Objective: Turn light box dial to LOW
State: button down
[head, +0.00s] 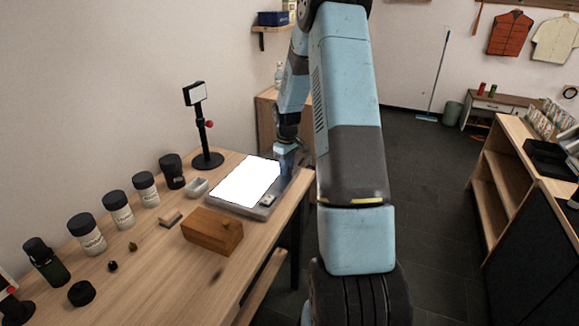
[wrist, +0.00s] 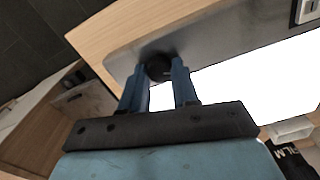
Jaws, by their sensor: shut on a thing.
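The light box (head: 225,207) lies on the wooden table with its white panel (head: 246,182) brightly lit. Its grey frame (wrist: 215,45) and lit panel (wrist: 235,80) also show in the wrist view. The dial (wrist: 158,68) is a dark round knob on the frame, beside the lit panel. My gripper (wrist: 161,76) is shut on the dial, with one blue finger on each side of it. In the head view my gripper (head: 286,150) is at the far end of the light box, and the dial is hidden there. I cannot read the dial's setting or any marks around it.
A wooden box (head: 212,232) stands in front of the light box. A small pale tray (head: 195,188) and a black stand (head: 207,160) are to its left. Several lidded jars line the table's left side. My arm covers the area right of the table.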

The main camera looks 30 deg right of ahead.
jog(key=shift+s+d+n, duration=0.15)
jog(key=shift+n, duration=0.45)
jog(key=c, duration=0.8)
grip_release()
jog(key=shift+c, duration=0.2)
notch_tip(320, 180, up, 14)
jog(key=shift+f, duration=0.2)
